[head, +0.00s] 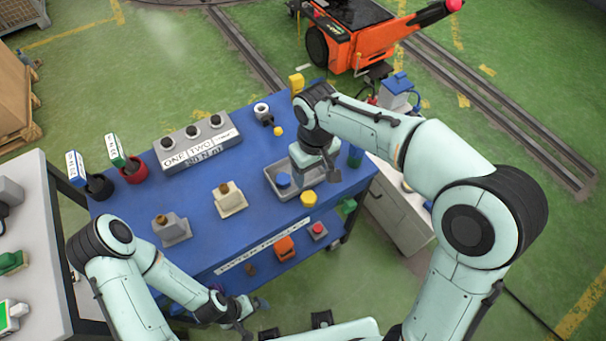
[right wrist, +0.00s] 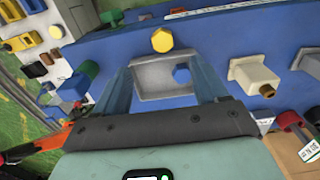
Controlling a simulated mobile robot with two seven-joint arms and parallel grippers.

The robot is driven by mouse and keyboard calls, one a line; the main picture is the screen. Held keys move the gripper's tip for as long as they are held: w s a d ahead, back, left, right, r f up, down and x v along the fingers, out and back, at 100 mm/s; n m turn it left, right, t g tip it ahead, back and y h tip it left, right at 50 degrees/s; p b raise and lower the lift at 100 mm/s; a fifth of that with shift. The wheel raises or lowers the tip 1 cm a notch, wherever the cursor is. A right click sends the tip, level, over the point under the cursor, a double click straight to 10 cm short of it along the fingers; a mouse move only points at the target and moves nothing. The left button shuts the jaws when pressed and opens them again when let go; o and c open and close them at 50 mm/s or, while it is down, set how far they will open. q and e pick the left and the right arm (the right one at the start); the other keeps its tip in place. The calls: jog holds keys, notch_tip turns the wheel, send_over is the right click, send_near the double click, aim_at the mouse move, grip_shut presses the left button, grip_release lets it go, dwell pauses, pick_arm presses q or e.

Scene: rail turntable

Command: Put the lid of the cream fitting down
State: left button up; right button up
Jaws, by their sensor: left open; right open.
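The cream fitting (head: 231,203) stands on the blue table (head: 130,205), left of the grey tray, with a brown plug-like top. It also shows in the right wrist view (right wrist: 248,76), at the right. Its lid cannot be told apart clearly at this size. My right gripper (head: 322,168) is above the grey tray, apart from the fitting; in the right wrist view its two fingers (right wrist: 162,85) are spread with nothing held between them. My left gripper (head: 250,310) is open, low in front of the table's near edge, away from the fitting.
The grey tray (head: 290,196) holds a blue cap (head: 283,180). A yellow cap (head: 309,199) is beside it. A grey fitting (head: 172,229) stands left of the cream one. A labelled block with knobs (head: 199,145) is behind.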

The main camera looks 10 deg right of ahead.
send_over(310, 199)
jog(key=f, duration=0.4)
jog(key=f+b, duration=0.1)
jog(key=f, duration=0.2)
jog(key=shift+d+f, duration=0.2)
jog(key=shift+f, duration=0.15)
jog(key=shift+a+f, duration=0.15)
jog(key=shift+f, duration=2.65)
jog(key=c, duration=1.2)
jog(key=shift+r, duration=0.1)
